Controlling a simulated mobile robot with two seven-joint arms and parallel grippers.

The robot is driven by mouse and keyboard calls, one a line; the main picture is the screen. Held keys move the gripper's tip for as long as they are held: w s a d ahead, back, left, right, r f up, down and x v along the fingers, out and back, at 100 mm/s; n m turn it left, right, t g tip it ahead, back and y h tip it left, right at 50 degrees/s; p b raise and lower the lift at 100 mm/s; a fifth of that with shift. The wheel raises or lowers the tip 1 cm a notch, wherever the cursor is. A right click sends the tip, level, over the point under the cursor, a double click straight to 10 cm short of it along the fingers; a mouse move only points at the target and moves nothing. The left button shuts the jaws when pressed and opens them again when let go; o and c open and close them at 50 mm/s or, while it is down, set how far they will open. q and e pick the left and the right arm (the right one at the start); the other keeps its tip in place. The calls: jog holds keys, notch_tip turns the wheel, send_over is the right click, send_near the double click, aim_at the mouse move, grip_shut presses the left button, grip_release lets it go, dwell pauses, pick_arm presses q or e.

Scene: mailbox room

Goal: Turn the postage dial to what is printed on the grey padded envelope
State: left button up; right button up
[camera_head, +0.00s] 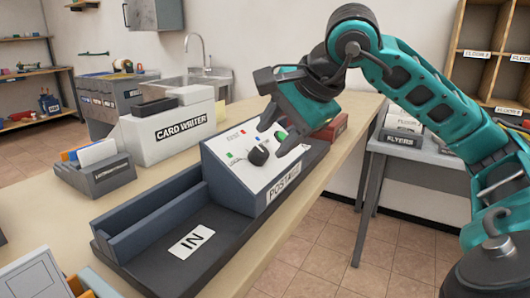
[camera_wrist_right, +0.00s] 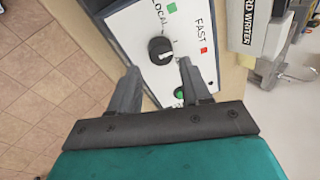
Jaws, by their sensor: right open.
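The postage machine (camera_head: 235,178) has a sloped white panel with a round black dial (camera_head: 258,156). I cannot make out a grey padded envelope. My left gripper is not in view.
An "IN" tray (camera_head: 150,240) adjoins the machine at the front left. The white card writer (camera_head: 170,128) and a grey card holder (camera_head: 100,175) stand behind on the counter. A red box (camera_head: 331,128) lies beyond the machine. A flyers stand (camera_head: 400,128) is on the side table.

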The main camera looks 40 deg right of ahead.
aim_at(263, 151)
jog(key=shift+x, duration=2.3)
jog(key=c, duration=0.8)
